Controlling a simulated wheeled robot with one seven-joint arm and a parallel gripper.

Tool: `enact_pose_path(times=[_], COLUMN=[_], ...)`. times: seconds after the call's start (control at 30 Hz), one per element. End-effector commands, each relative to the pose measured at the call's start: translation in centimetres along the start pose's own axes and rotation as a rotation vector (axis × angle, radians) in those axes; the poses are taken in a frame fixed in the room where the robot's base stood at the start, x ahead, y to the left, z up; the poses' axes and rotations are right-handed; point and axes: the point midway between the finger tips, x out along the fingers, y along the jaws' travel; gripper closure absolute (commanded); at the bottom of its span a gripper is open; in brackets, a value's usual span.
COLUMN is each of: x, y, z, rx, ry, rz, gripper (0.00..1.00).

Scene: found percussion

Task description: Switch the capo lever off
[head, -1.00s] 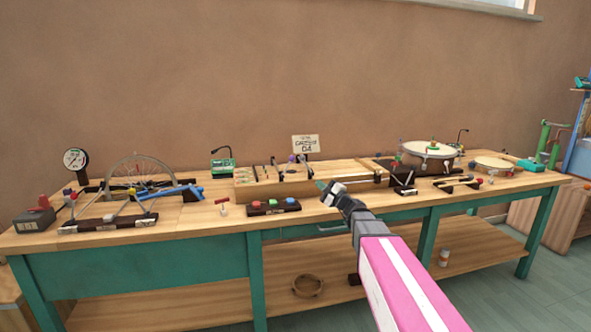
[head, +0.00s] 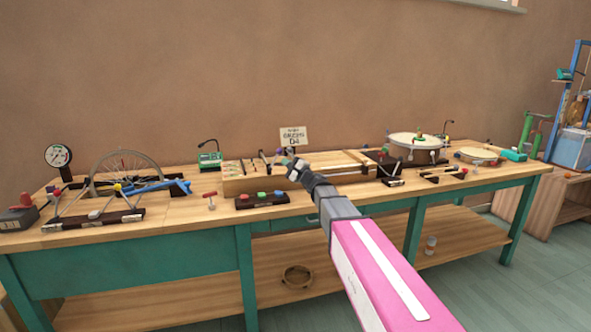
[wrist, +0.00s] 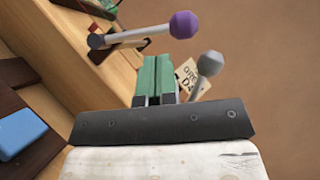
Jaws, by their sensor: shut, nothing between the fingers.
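A lever with a grey rod and a purple ball knob (wrist: 185,24) stands on the long wooden string box. A second lever with a grey ball knob (wrist: 210,63) shows just right of my fingers. No readable label tells which is the capo lever. My gripper (wrist: 158,80) has green fingertips pressed together with nothing between them. In the wrist view the purple knob is beyond the fingertips, with a gap in the picture; I cannot tell whether anything touches. In the head view my gripper (head: 290,166) is over the box (head: 240,186) and hides part of the levers.
A sign (head: 293,137) stands behind the box. A dark block with coloured buttons (head: 262,199) lies in front of it. A bicycle wheel rig (head: 122,172) is at left, and a drum (head: 414,142) at right. The bench front edge runs below my arm.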

Motion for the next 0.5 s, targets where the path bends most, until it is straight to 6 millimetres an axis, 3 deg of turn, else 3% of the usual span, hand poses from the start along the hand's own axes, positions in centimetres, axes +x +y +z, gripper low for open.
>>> enact_pose_path(times=[0.2,0.5], x=[1.14,1.26], y=[-0.07,-0.04], z=[1.16,1.28], rx=[0.0,0.0], ry=[0.0,0.001], rz=[-0.001,0.0], gripper=[1.0,1.0])
